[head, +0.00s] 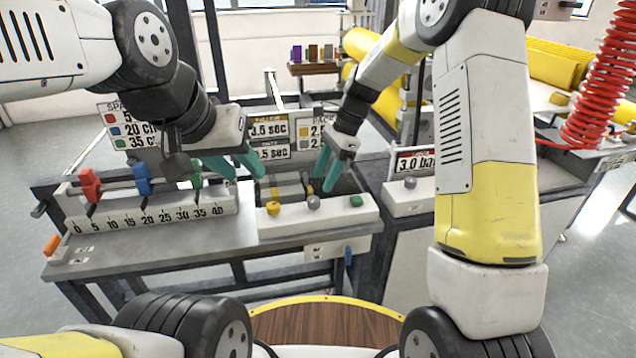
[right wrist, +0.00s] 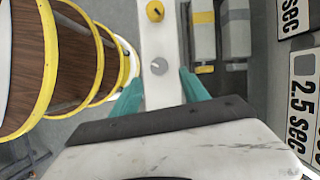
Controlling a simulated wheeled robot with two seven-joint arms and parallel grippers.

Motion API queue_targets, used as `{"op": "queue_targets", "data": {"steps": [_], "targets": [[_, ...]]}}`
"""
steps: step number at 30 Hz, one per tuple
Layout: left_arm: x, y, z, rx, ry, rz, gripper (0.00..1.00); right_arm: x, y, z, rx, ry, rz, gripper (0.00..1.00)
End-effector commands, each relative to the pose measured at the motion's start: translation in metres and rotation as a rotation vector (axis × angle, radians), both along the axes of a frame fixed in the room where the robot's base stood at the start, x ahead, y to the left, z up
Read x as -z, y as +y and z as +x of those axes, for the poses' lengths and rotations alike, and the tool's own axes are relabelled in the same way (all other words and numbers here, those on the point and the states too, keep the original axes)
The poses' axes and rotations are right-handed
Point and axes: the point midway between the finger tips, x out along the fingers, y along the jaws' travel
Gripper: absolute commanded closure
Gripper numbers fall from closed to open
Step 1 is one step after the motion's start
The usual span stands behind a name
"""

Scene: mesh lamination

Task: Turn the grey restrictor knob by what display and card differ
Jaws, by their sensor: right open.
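The grey knob (head: 313,203) sits on a white panel between a yellow knob (head: 273,208) and a green knob (head: 356,201). In the right wrist view the grey knob (right wrist: 159,66) appears between the spread teal fingertips of my right gripper (right wrist: 161,76). In the head view my right gripper (head: 325,184) is open and empty above and behind the panel. My left gripper (head: 247,176) is open and empty left of the panel's back. The upper display (head: 268,128) reads 3.5 sec; the lower one (head: 274,152) ends in .5 sec, its first digit unclear. The card (head: 316,132) shows 2.5 sec beside a grey square (right wrist: 304,64).
A scale (head: 150,217) from 0 to 40 with red, blue and green clamps stands left of the panel. A spacing card (head: 125,125) is behind it. A 3.0 bar display (head: 416,162) stands at right. Yellow and grey bars (right wrist: 203,40) lie behind the knobs.

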Motion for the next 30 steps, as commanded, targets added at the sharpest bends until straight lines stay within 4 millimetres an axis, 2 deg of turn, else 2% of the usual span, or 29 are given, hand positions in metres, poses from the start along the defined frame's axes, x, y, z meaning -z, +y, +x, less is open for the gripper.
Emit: {"op": "queue_targets", "data": {"steps": [6,12,23,30], "targets": [[0.000,0.000,0.000,0.000,0.000,0.000,0.64,0.034,0.013,-0.007,-0.003,0.004,-0.001,0.47],[0.000,0.000,0.000,0.000,0.000,0.000,0.64,0.056,0.021,-0.010,-0.004,0.001,0.000,0.47],[0.000,0.000,0.000,0.000,0.000,0.000,0.64,0.062,0.023,-0.011,-0.004,-0.002,0.000,0.47],[0.000,0.000,0.000,0.000,0.000,0.000,0.64,0.062,0.023,-0.011,-0.004,-0.002,0.000,0.92]]}}
